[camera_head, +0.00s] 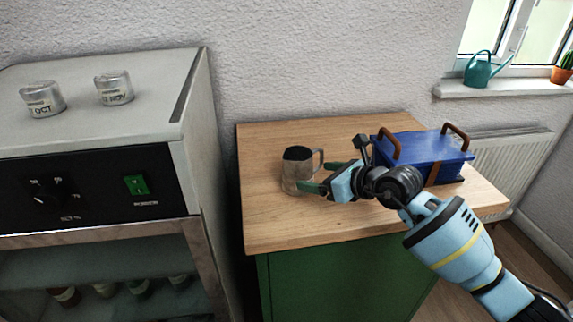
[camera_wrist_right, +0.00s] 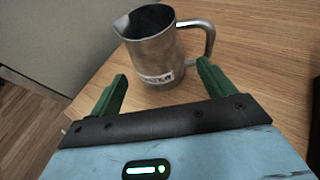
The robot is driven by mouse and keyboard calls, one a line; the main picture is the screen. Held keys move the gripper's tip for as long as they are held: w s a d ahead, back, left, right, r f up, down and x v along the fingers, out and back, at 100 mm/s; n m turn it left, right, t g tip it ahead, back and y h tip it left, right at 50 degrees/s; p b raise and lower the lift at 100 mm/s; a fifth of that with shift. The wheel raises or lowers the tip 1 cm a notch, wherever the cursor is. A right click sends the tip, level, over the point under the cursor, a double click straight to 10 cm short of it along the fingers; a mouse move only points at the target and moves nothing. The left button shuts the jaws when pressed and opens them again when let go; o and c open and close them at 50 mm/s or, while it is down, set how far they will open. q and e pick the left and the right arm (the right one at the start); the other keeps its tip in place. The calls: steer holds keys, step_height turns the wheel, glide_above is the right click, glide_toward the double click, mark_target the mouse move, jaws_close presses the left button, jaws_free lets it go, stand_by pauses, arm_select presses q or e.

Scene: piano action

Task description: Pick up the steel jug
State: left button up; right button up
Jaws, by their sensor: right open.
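The steel jug (camera_head: 298,170) stands upright on the wooden top of the green cabinet, near its left part. It has a spout, a handle and a small label low on its side. My right gripper (camera_head: 323,176) comes in from the right, with its green fingers close to the jug. In the right wrist view, the jug (camera_wrist_right: 158,48) stands just beyond the open fingers (camera_wrist_right: 162,85), its handle to the right. The space between the fingertips is empty. My left gripper is not in view.
A blue box (camera_head: 425,152) with brown handles sits at the right of the wooden top (camera_head: 275,225). A grey appliance (camera_head: 195,165) with two small jars on it stands to the left. A teal watering can (camera_head: 478,72) is on the windowsill. The front of the wooden top is clear.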

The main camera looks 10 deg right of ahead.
mark_target(297, 163)
steer(key=shift+x, duration=3.85)
steer(key=shift+a+r, duration=0.2)
steer(key=c, duration=1)
steer(key=shift+o, duration=0.2)
steer(key=shift+r, duration=0.15)
steer(key=shift+r, duration=1.25)
steer(key=s+a, duration=0.2)
steer(key=s, duration=0.1)
steer(key=s+a+r, duration=0.1)
steer(key=s+a, duration=0.1)
steer(key=s, duration=0.1)
steer(key=s+a+r, duration=0.1)
steer(key=s+a, duration=0.2)
steer(key=shift+s+p, duration=0.1)
steer(key=shift+p, duration=0.25)
steer(key=shift+s+a+r, duration=0.1)
steer(key=shift+s+a, duration=0.55)
steer(key=shift+s, duration=0.2)
steer(key=shift+s+a+r, duration=0.1)
steer(key=shift+s+a, duration=0.6)
steer(key=shift+s, duration=0.15)
